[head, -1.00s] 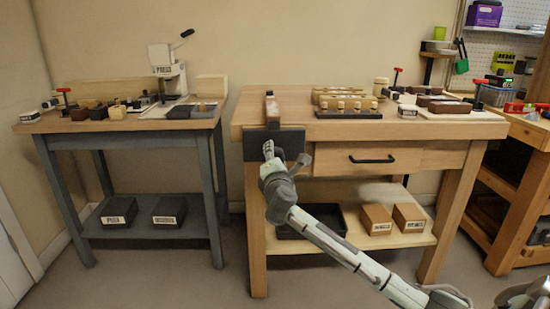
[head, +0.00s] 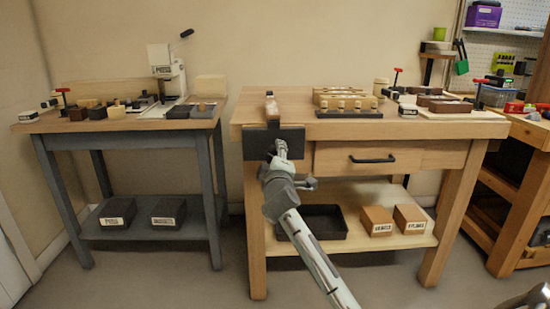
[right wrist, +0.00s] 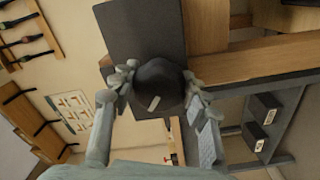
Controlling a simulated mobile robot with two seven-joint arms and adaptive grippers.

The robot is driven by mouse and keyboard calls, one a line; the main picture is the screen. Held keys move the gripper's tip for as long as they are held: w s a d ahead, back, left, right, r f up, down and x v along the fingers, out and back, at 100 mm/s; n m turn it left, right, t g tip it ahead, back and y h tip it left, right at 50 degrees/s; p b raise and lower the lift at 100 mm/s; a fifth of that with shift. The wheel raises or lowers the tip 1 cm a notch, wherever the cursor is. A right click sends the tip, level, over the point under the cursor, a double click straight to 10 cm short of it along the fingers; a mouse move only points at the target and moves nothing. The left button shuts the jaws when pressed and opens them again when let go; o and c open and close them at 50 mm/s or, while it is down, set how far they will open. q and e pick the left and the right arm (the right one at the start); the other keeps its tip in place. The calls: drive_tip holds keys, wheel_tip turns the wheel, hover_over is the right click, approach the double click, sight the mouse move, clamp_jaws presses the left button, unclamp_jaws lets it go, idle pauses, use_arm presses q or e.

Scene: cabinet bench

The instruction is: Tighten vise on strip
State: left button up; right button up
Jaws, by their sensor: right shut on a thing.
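The vise (head: 257,144) shows as a dark plate on the front left edge of the wooden workbench. The wooden strip (head: 271,106) stands just behind the plate, above the bench top; whether both jaws touch it I cannot tell. My right gripper (head: 280,150) is in front of the plate. In the right wrist view, my right gripper (right wrist: 160,84) is shut on the dark round vise handle (right wrist: 156,90), with fingers on both sides of it. The dark vise plate (right wrist: 140,28) is right behind the handle. My left gripper is not in view.
The workbench (head: 300,97) holds a row of wooden blocks (head: 348,104) to the right of the strip. Its drawer handle (head: 371,159) is right of the vise. A dark tray (head: 325,221) is on the shelf below. A grey table (head: 205,135) with a press (head: 163,68) stands left.

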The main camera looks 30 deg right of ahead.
drive_tip(key=shift+s+a+f+m, duration=0.1)
drive_tip(key=shift+f+m, duration=0.1)
drive_tip(key=shift+m, duration=0.4)
drive_tip(key=shift+a+f+m, duration=0.1)
drive_tip(key=shift+f+m, duration=0.05)
drive_tip(key=shift+m, duration=0.45)
